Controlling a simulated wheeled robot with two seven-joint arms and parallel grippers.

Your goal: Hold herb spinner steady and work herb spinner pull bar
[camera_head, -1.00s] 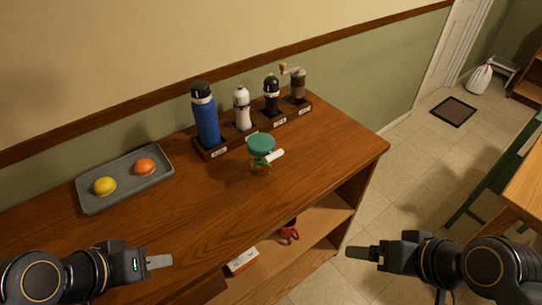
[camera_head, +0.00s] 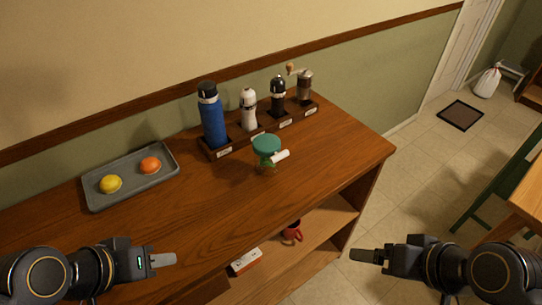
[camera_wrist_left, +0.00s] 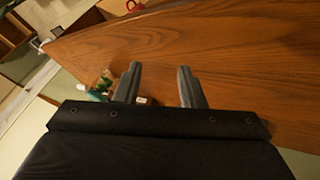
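The herb spinner (camera_head: 266,147) stands upright on the wooden counter, with a green lid and a clear body. Its white pull bar (camera_head: 280,156) sticks out at the lid's right side. The spinner also shows small and partly hidden in the left wrist view (camera_wrist_left: 104,82). My left gripper (camera_head: 163,260) is at the lower left, apart from the spinner; in the left wrist view its two fingers (camera_wrist_left: 160,85) are spread with nothing between them. My right gripper (camera_head: 364,255) is at the lower right, off the counter's front, apart from the spinner; its finger gap cannot be made out.
A wooden rack (camera_head: 262,131) behind the spinner holds a blue bottle (camera_head: 212,120), a white mill (camera_head: 249,112), a black mill (camera_head: 278,97) and a hand grinder (camera_head: 304,88). A grey tray (camera_head: 98,203) with two fruits lies left. A red mug (camera_head: 292,231) sits on the shelf below.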

